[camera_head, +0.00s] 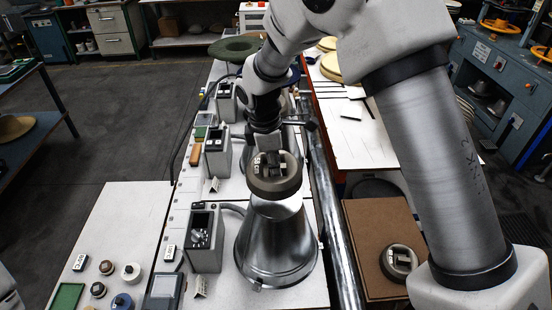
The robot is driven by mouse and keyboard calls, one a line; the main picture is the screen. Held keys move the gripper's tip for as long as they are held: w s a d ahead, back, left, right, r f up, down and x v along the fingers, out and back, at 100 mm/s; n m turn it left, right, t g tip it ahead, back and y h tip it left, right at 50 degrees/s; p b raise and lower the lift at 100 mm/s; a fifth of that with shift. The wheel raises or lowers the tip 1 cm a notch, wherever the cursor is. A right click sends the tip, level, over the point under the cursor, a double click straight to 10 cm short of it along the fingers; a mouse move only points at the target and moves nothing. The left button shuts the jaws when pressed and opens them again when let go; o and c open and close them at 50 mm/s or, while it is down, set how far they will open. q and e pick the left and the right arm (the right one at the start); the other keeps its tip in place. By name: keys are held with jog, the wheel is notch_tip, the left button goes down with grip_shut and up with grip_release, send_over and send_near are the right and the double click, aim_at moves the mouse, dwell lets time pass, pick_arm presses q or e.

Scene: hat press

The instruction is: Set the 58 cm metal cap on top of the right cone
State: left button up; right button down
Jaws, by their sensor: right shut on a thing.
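A round metal cap (275,187) with a dark side band, a grey top and a raised block in its middle is at the top of the nearest shiny metal cone (275,250). My right gripper (268,158) reaches down from above and is shut on the cap's block. The cap looks level and roughly centred over the cone. From this angle I cannot tell whether it rests on the cone or hangs just above it. The cone's tip is hidden by the cap. My left gripper is not in view.
A similar cap (400,260) sits on a brown board (375,225) at the right, partly beside my arm. A control box (203,240) stands left of the cone. Small knobs and a green tray (67,296) lie at the lower left. A metal rail runs right of the cone.

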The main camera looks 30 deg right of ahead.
jog(key=f, duration=0.1)
jog(key=w+d+f, duration=0.1)
jog(key=f, duration=0.2)
jog(key=shift+w+d+f, duration=0.15)
jog(key=shift+d+f, duration=0.05)
jog(key=shift+d, duration=0.05)
jog(key=shift+s+a+f, duration=0.2)
jog(key=shift+a+f, duration=0.1)
jog(key=shift+f, duration=0.4)
jog(key=shift+s+a+f, duration=0.15)
jog(key=shift+s+f, duration=0.05)
jog(key=shift+f, duration=0.4)
jog(key=shift+w+d+f+b, duration=0.25)
jog(key=shift+w+f+b, duration=0.1)
jog(key=shift+f, duration=0.2)
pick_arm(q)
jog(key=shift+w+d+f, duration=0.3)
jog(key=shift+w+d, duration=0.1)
pick_arm(e)
jog(key=shift+s, duration=0.15)
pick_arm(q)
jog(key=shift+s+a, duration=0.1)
pick_arm(e)
jog(key=shift+s+a+r, duration=0.1)
jog(key=shift+a+r, duration=0.05)
pick_arm(q)
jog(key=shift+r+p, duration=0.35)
jog(key=shift+p, duration=0.05)
